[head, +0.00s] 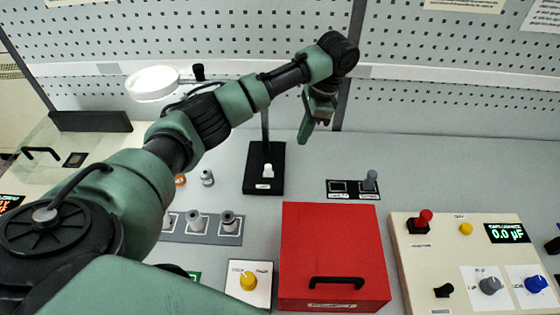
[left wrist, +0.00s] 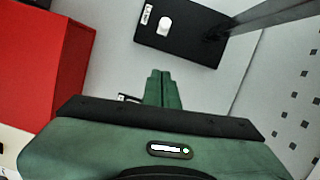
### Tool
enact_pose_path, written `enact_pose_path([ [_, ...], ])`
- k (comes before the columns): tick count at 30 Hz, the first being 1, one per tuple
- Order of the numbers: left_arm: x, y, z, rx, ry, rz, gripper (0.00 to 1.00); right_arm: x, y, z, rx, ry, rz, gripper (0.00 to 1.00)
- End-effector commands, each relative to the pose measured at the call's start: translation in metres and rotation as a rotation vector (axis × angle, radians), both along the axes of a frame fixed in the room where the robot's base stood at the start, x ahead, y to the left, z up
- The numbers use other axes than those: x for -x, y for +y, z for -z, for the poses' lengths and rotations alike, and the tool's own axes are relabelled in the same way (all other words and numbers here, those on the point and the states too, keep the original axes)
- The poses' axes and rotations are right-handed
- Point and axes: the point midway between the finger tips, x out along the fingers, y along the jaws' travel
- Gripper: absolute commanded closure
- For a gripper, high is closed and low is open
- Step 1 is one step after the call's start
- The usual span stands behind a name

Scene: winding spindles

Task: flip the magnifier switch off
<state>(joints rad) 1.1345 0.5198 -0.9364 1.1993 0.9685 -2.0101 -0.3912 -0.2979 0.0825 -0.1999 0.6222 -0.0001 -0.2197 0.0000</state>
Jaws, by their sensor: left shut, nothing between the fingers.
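The magnifier's black base (head: 255,185) stands on the grey bench, with a small white switch (head: 267,171) and a label on it. Its pole rises behind my left arm, and a round white head (head: 152,84) shows beyond that arm. The base (left wrist: 195,45) and the white switch (left wrist: 165,25) also show in the left wrist view. I cannot tell which way the switch is set. My left gripper (head: 304,139) is shut and empty, raised to the right of the base; its fingers (left wrist: 161,76) point toward the base, apart from the switch. My right gripper is not in view.
A red box (head: 335,245) with a black handle stands in front of the base's right side. A small black panel (head: 352,190) with a grey knob lies to the right. A beige control panel (head: 440,260) is at far right. A pegboard wall is behind.

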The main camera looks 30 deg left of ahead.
Motion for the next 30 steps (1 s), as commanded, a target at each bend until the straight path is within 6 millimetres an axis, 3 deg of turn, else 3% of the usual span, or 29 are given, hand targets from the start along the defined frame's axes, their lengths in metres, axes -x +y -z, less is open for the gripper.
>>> enact_pose_path([
  [11, 0.001, 0.001, 0.005, 0.001, 0.002, 0.000, 1.00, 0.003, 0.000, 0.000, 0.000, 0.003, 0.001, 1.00],
  [16, 0.006, 0.005, 0.028, 0.001, 0.004, 0.000, 1.00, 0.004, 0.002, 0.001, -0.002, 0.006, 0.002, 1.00],
  [26, 0.017, 0.019, 0.092, -0.001, 0.005, -0.002, 1.00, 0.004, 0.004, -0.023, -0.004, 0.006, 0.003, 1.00],
  [30, 0.030, 0.036, 0.092, -0.003, 0.001, -0.001, 1.00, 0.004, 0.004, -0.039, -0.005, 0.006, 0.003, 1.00],
])
